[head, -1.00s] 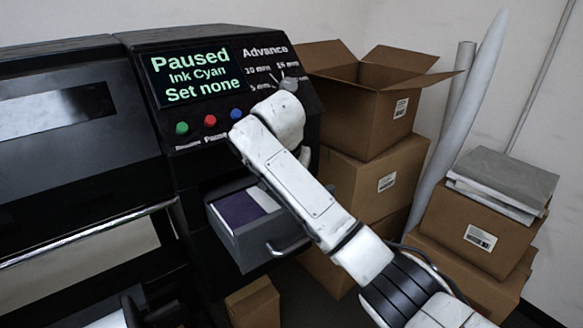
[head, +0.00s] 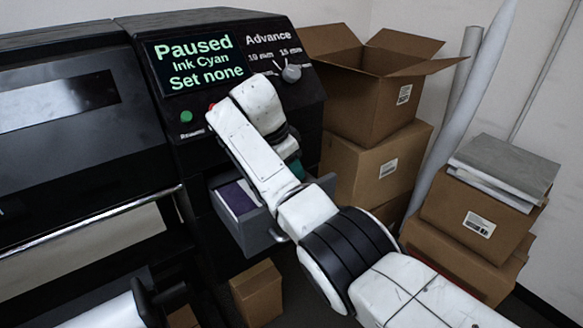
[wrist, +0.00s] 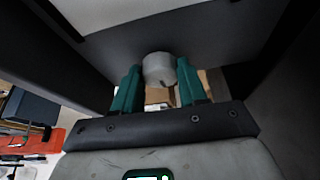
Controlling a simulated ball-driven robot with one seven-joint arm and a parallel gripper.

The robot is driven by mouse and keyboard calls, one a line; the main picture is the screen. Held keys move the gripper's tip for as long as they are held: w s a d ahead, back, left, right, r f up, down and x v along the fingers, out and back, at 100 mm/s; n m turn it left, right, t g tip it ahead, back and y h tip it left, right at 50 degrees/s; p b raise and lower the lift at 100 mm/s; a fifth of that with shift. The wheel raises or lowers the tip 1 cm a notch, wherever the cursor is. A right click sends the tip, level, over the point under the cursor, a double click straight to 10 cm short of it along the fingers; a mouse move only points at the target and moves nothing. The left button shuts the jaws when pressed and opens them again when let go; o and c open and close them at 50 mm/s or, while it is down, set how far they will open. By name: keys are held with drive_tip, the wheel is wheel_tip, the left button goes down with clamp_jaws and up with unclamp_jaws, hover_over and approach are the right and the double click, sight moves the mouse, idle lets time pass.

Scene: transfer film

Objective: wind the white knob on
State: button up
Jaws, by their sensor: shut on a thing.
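In the wrist view, the teal fingers of my gripper (wrist: 158,88) are shut on a pale, round, stubby thing that looks like the white knob (wrist: 160,68). It sits against a dark surface; whether it is fixed there I cannot tell. In the head view my gripper is mostly hidden behind my white arm; only a bit of teal shows below the control panel, by the open drawer. A separate pale grey dial (head: 291,73) under "Advance" on the panel is clear of my gripper. The screen (head: 192,62) reads "Paused", "Ink Cyan", "Set none".
A grey drawer (head: 254,235) stands open below the panel, with something purple and white inside. A green button (head: 186,117) shows; my arm covers most others. Stacked cardboard boxes (head: 376,163) stand close at the right, and a small box (head: 256,292) is on the floor.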

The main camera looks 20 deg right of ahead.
idle(0.4)
drive_tip(key=o, duration=1.1)
drive_tip(key=shift+c, duration=0.2)
drive_tip(key=shift+r, duration=0.15)
drive_tip(key=w+b+v, duration=0.1)
drive_tip(key=v, duration=0.9)
drive_tip(key=shift+s+a+r+b, duration=0.2)
drive_tip(key=shift+s+r+b, duration=0.1)
drive_tip(key=shift+s+b, duration=0.05)
